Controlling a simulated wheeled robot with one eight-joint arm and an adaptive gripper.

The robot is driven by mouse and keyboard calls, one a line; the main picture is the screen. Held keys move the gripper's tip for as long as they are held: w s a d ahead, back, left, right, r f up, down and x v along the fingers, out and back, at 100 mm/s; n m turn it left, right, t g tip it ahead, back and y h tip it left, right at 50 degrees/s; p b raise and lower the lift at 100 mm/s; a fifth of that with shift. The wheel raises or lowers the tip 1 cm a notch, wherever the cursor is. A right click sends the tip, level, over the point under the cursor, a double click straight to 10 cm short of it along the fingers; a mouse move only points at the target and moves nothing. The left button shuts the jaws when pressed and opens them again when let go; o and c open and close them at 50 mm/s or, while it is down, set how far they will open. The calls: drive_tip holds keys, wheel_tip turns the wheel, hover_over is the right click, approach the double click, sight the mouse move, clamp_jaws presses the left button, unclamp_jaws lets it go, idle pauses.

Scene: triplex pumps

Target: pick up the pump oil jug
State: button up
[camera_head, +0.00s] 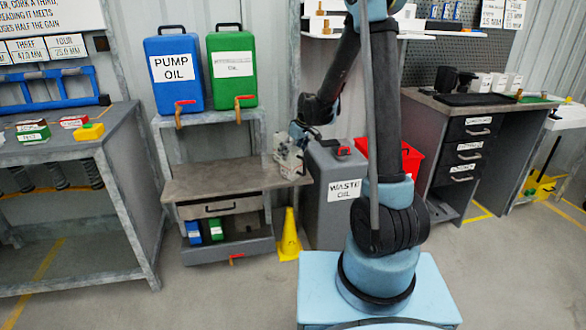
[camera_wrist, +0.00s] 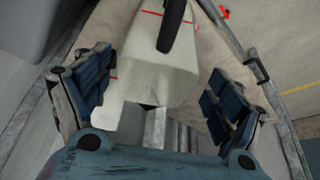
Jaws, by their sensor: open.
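A pale jug (camera_head: 288,158) with a dark handle stands at the right end of the low wooden-topped bench (camera_head: 215,181). In the wrist view the pale jug (camera_wrist: 150,85) shows red lines, and I can read no label on it. My gripper (camera_head: 298,134) is at the jug's upper part, partly covering it in the head view. In the wrist view my gripper (camera_wrist: 158,95) is open, with one dark finger pad on each side of the jug. Gaps show on both sides, the wider one on the right.
A blue tank labelled PUMP OIL (camera_head: 175,68) and a green tank (camera_head: 232,70) stand on the shelf above the bench. A grey WASTE OIL container (camera_head: 335,195) stands close right of the jug. A yellow cone (camera_head: 289,236) is on the floor in front.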

drive_tip(key=shift+x, duration=2.65)
drive_tip(key=shift+w+d, duration=0.1)
drive_tip(key=shift+d, duration=0.05)
drive_tip(key=c, duration=1.2)
